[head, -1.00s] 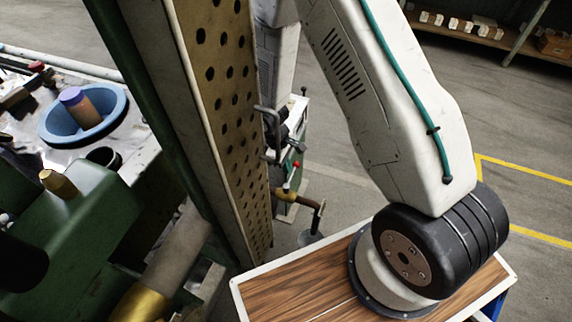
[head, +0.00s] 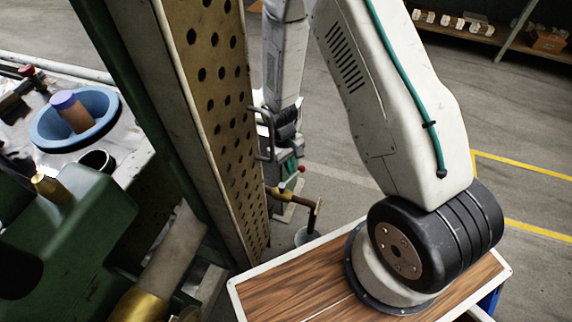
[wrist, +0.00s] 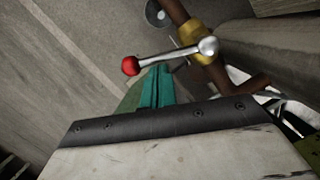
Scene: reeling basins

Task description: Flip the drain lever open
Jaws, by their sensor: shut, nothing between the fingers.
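The drain lever is a metal rod (wrist: 172,54) with a red ball (wrist: 130,66) at its left end and a round silver hub (wrist: 208,46) at its right. It sits on a brass valve (wrist: 194,39) on a brown pipe (wrist: 176,12). My gripper (wrist: 160,72) has teal fingers, shut and empty. Their tips are close beside the rod, on its lower side in the wrist view, nearer the red ball. I cannot tell whether they touch. In the head view the red ball (head: 302,169) shows small beside my gripper, above the brass outlet pipe (head: 282,194).
A perforated panel (head: 215,110) stands left of my arm. Green machinery (head: 75,240) and a blue basin (head: 98,108) lie further left. Open floor lies to the right.

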